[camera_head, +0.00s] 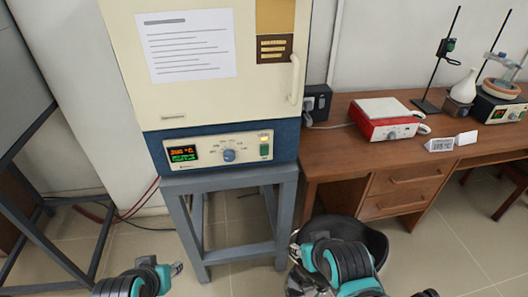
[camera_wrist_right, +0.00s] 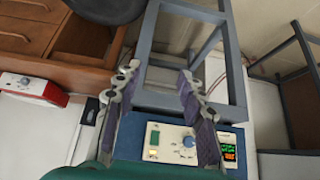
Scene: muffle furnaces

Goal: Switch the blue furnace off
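The blue furnace (camera_head: 222,141) has a cream upper body and a blue base, and stands on a grey metal stand. Its panel has a lit orange and green display (camera_head: 182,153), a blue knob (camera_head: 229,155) and a green switch (camera_head: 265,149) with a lit lamp above it. The right wrist view shows the panel upside down, with the switch (camera_wrist_right: 154,138) and knob (camera_wrist_right: 188,141) beyond my fingers. My right gripper (camera_wrist_right: 158,72) is open and empty, below and in front of the panel. My left gripper (camera_head: 176,268) is low at the left; its finger opening is unclear.
The grey stand (camera_head: 233,177) has open space between its legs. A dark bin (camera_head: 362,232) stands on the floor behind my right arm. The wooden desk (camera_head: 345,143) at right holds a red and white device (camera_head: 384,119) and lab stands.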

